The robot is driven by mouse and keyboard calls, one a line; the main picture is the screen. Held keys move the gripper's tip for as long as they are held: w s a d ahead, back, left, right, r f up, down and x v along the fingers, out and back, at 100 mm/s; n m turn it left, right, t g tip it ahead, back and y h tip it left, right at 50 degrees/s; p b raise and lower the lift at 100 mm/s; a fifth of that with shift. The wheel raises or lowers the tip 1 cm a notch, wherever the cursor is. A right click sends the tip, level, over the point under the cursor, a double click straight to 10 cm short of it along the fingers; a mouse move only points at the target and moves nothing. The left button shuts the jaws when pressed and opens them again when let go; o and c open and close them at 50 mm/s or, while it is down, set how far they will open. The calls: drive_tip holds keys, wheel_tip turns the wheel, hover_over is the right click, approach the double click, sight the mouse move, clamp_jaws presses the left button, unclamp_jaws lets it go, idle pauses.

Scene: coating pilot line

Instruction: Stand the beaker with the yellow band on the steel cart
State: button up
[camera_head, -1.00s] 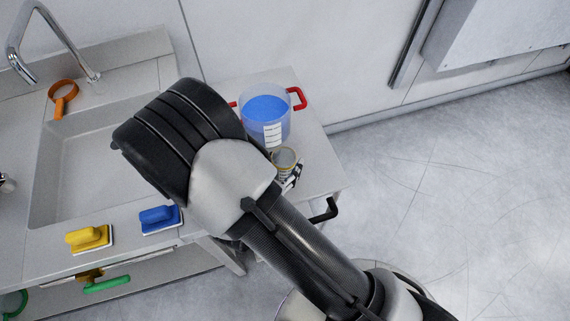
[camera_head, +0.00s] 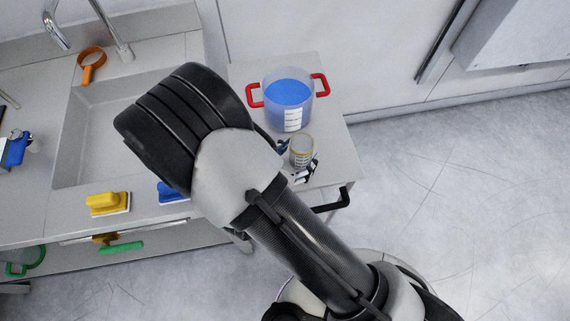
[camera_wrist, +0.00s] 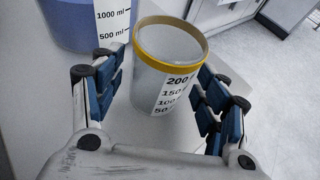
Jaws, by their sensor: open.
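The beaker with the yellow band (camera_head: 301,153) is clear and looks empty. It stands upright on the top of the steel cart (camera_head: 332,135), near the front. In the wrist view the beaker (camera_wrist: 170,75) shows its yellow band at the rim and a white label with black marks up to 200. My gripper (camera_wrist: 160,68) is open, with one finger on each side of the beaker. Gaps show between the fingers and the beaker wall. In the head view my arm hides most of the gripper; only the finger ends show beside the beaker.
A large container of blue liquid with red handles (camera_head: 287,100) stands on the cart just behind the beaker. A black cart handle (camera_head: 338,200) sticks out at the front right. Left is a sink counter (camera_head: 150,220) with a yellow brush (camera_head: 108,203) and a blue brush (camera_head: 173,192). Open floor lies right.

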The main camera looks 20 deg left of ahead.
drive_tip(key=p+v, duration=0.2)
drive_tip(key=v, duration=0.7)
drive_tip(key=shift+s, duration=0.1)
drive_tip(key=w+d+r+m+g+h, duration=0.2)
drive_tip(key=d+r+m+g+h, duration=0.15)
drive_tip(key=d+r+m, duration=0.45)
drive_tip(key=w+d+r+m+g+h, duration=0.2)
drive_tip(key=d+r+m+g, duration=0.35)
drive_tip(key=d+m, duration=0.3)
drive_tip(key=s+d+r+m+y, duration=0.4)
drive_tip(key=r+m, duration=0.3)
drive_tip(key=m, duration=0.1)
drive_tip(key=s+d+r+m+y, duration=0.4)
drive_tip(key=r+m, duration=0.3)
drive_tip(key=m, duration=0.2)
drive_tip(key=shift+d+t, duration=0.4)
drive_tip(key=shift+d, duration=0.4)
drive_tip(key=shift+y, duration=0.25)
